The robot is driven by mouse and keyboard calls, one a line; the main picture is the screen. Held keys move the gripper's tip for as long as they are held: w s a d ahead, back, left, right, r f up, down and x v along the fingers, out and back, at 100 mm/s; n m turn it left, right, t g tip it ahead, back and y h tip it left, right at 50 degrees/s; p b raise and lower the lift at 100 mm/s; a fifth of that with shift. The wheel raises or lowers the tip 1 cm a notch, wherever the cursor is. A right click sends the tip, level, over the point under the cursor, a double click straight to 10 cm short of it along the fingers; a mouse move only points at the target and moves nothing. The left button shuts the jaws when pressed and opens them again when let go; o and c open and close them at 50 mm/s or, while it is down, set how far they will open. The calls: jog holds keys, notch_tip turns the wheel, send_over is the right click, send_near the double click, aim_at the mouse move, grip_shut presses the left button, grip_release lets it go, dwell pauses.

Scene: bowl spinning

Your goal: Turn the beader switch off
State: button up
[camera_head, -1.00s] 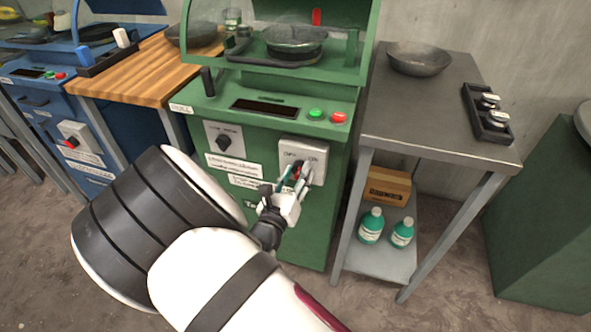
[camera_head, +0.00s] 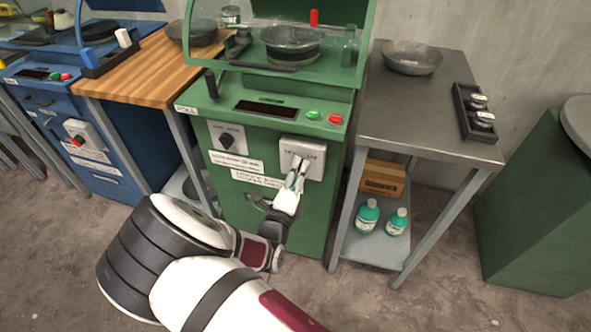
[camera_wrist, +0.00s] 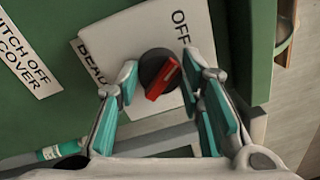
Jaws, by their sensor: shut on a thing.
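The beader switch (camera_wrist: 163,76) is a red handle on a round dark base, on a light grey plate (camera_wrist: 128,35) with "OFF" and a partly hidden "BEAD..." label. Its handle slants toward the upper right in the wrist view. In the head view the plate (camera_head: 313,172) sits on the green machine's front, and my gripper hides the switch. My gripper (camera_head: 297,164) reaches up to it from below. In the wrist view my gripper (camera_wrist: 160,62) has a teal-padded finger on each side of the switch, shut on it.
A black knob (camera_head: 226,140) is left of the plate. Green (camera_head: 314,115) and red (camera_head: 335,119) buttons are above. A metal table (camera_head: 430,130) stands close on the right, with green bottles (camera_head: 367,216) below. A wooden-topped table (camera_head: 150,75) is on the left.

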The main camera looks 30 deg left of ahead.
jog(key=shift+f+n, duration=0.1)
jog(key=shift+n, duration=0.8)
jog(key=o, duration=1.2)
jog(key=shift+c, duration=0.2)
